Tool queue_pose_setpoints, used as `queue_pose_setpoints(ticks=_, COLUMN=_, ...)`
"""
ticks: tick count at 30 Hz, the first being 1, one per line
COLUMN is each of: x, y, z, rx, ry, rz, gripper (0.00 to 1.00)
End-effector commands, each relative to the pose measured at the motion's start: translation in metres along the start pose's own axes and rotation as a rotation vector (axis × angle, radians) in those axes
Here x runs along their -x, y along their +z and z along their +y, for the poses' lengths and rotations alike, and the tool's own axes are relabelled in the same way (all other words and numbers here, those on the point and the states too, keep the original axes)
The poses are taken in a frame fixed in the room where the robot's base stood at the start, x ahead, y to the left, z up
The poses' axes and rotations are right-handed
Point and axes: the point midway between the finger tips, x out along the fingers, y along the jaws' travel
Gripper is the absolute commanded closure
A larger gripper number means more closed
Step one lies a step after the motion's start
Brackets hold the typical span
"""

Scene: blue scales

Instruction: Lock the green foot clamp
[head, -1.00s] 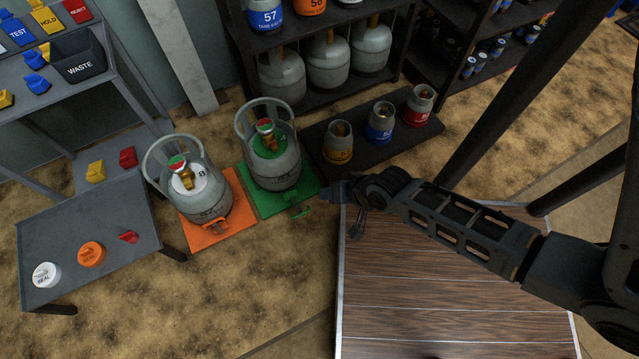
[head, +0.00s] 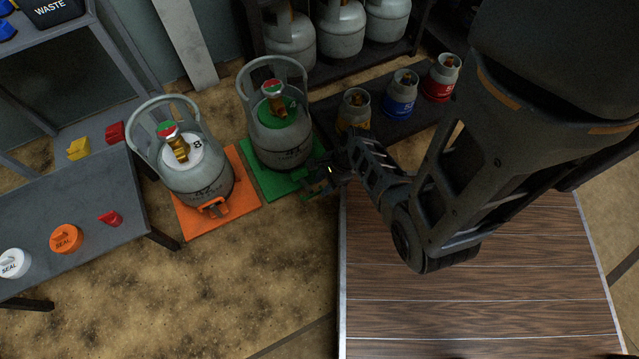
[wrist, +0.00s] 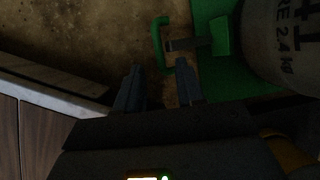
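The green foot clamp shows in the wrist view as a green handle (wrist: 160,42) on a dark link, joined to the green base plate (wrist: 235,92). In the head view the green base plate (head: 262,182) lies on the floor under a grey gas cylinder (head: 282,140) with a green collar. My gripper (head: 312,185) is at the plate's right front corner and hides the clamp there. In the wrist view my gripper (wrist: 160,80) has its two fingers apart with nothing between them. The handle is just ahead of the fingertips, apart from them.
An orange plate (head: 245,190) with another cylinder (head: 195,165) lies to the left. Small yellow, blue and red cylinders stand on a low dark shelf (head: 385,135) behind my gripper. A wooden platform (head: 450,310) is at the right front. The floor in front is clear.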

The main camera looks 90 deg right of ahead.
Motion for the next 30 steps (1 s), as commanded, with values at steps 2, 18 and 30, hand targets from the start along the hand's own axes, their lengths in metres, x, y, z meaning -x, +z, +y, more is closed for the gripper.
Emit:
queue_pose_setpoints(ticks=2, x=-0.016, y=-0.002, z=0.0, rx=0.0, ry=0.0, rz=0.0, gripper=0.62)
queue_pose_setpoints(ticks=18, x=-0.035, y=0.0, z=0.0, rx=0.002, ry=-0.001, rz=0.002, gripper=0.62)
queue_pose_setpoints(ticks=30, x=-0.035, y=0.0, z=0.0, rx=0.003, ry=-0.001, rz=0.002, gripper=1.0)
